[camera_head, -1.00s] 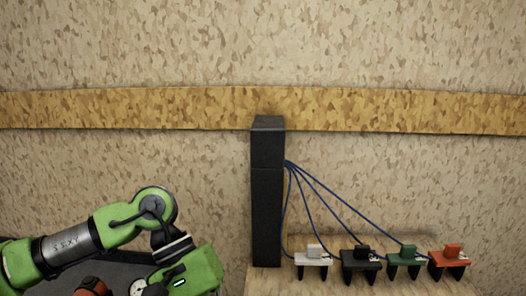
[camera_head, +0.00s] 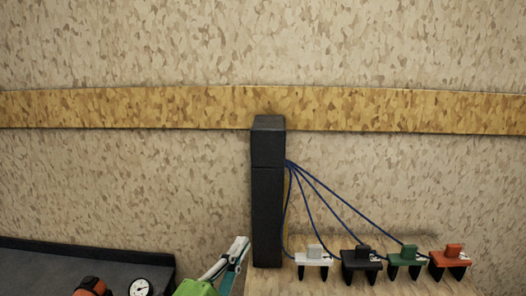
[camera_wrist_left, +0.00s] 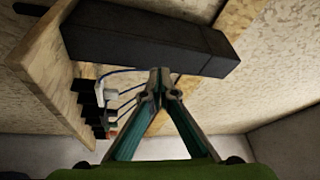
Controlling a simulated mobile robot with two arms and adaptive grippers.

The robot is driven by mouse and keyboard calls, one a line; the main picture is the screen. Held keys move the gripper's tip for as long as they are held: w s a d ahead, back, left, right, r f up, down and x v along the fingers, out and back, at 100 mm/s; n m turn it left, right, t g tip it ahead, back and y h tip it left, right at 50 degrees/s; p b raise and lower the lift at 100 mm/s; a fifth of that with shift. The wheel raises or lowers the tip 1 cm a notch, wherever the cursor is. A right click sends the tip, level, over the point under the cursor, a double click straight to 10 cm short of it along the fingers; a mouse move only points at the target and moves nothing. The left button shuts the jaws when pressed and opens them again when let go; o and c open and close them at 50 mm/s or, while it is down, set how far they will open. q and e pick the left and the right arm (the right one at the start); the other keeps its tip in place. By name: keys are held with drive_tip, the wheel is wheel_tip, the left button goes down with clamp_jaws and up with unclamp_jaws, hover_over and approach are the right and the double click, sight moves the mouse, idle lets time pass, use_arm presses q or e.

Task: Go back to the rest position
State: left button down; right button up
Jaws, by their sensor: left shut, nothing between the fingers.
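My left gripper (camera_head: 237,248) shows at the bottom of the head view, just left of the dark post, with its fingers pointing up. In the left wrist view the two fingers of the gripper (camera_wrist_left: 158,78) meet at the tips, shut and empty. The green wrist body shows below them. The fingertips overlap the dark post in the wrist view; I cannot tell how far apart they are. My right gripper is in neither view.
A tall dark post (camera_head: 267,195) stands on a wooden board (camera_head: 330,284). Blue cables run from it to white (camera_head: 314,256), black (camera_head: 362,258), green (camera_head: 407,258) and orange (camera_head: 450,258) holders. A dark surface (camera_head: 60,262) at left bears a round gauge (camera_head: 141,288) and an orange-black object (camera_head: 90,287).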

use_arm(q)
drive_tip(key=s+a+f+n+g+y, duration=0.2)
drive_tip(key=s+a+f+n, duration=0.15)
drive_tip(key=f, duration=0.35)
drive_tip(key=s+a+f+n+g+y, duration=0.2)
drive_tip(key=a+f+n+g, duration=0.15)
drive_tip(key=f, duration=0.45)
drive_tip(key=s+a+f+n+g+y, duration=0.2)
drive_tip(key=s+a+f+n+y, duration=0.15)
drive_tip(key=f, duration=0.35)
drive_tip(key=s+a+f+n+g, duration=0.35)
drive_tip(key=s+f, duration=0.25)
drive_tip(key=s, duration=0.3)
drive_tip(key=s+a+f+n+g, duration=0.25)
drive_tip(key=s+f+g, duration=0.2)
drive_tip(key=s, duration=0.35)
drive_tip(key=s+f+b, duration=0.3)
drive_tip(key=f+b, duration=0.3)
drive_tip(key=f, duration=2.8)
drive_tip(key=s+a+f+g+b, duration=0.2)
drive_tip(key=s+f+b, duration=0.2)
drive_tip(key=s+f, duration=1.3)
wheel_tip(320, 180, down, 2)
drive_tip(key=shift+f, duration=0.2)
